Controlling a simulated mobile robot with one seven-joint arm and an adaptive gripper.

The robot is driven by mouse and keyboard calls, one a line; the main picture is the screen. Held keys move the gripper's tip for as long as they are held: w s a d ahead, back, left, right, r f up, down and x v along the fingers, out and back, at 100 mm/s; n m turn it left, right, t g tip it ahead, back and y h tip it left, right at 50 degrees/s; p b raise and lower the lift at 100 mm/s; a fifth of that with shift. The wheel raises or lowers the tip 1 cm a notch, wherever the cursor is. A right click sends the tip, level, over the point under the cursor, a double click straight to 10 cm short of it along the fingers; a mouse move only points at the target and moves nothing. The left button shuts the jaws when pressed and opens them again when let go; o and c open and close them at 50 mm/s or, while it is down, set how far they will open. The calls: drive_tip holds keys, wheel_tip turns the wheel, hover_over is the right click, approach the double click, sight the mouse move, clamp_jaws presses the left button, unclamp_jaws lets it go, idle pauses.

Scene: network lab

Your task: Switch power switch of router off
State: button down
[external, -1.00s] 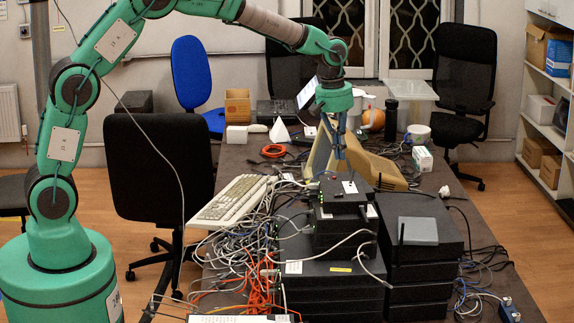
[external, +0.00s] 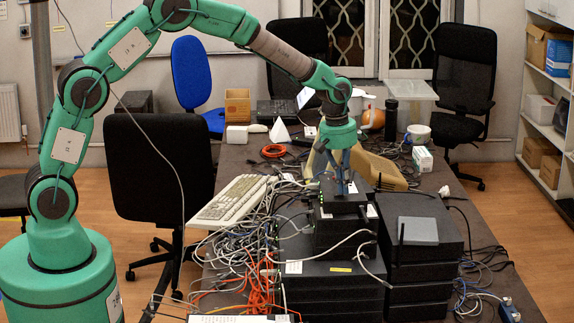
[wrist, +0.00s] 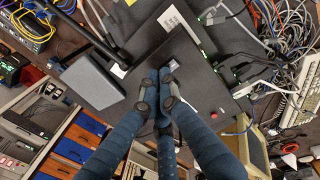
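The router appears to be the black box (external: 340,200) on top of the middle stack in the external view, with green lights on its left side. In the wrist view the black box (wrist: 195,75) lies under my fingers. A small red spot (wrist: 222,110) shows on its top, to the right of the fingertips. I cannot tell for sure whether this is the power switch. My gripper (external: 343,190) points down just over the box; I cannot tell whether it touches. In the wrist view my blue fingers (wrist: 163,90) are drawn together with nothing seen between them.
A grey device (external: 418,231) with an antenna sits on the neighbouring black stack. Tangled cables (external: 250,255) and a keyboard (external: 232,201) lie left of the router.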

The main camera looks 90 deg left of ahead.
drive_tip(key=shift+w+f, duration=0.1)
drive_tip(key=shift+f, duration=0.3)
idle(0.3)
drive_tip(key=shift+s+r, duration=0.15)
drive_tip(key=shift+s, duration=0.65)
drive_tip(key=shift+r, duration=0.25)
drive_tip(key=shift+r+p, duration=0.5)
drive_tip(key=shift+r, duration=0.1)
wheel_tip(320, 180, up, 12)
drive_tip(key=s+p, duration=0.1)
drive_tip(key=shift+s+r, duration=0.2)
drive_tip(key=shift+s, duration=0.1)
drive_tip(key=shift+w+r+p, duration=0.1)
drive_tip(key=shift+p, duration=0.45)
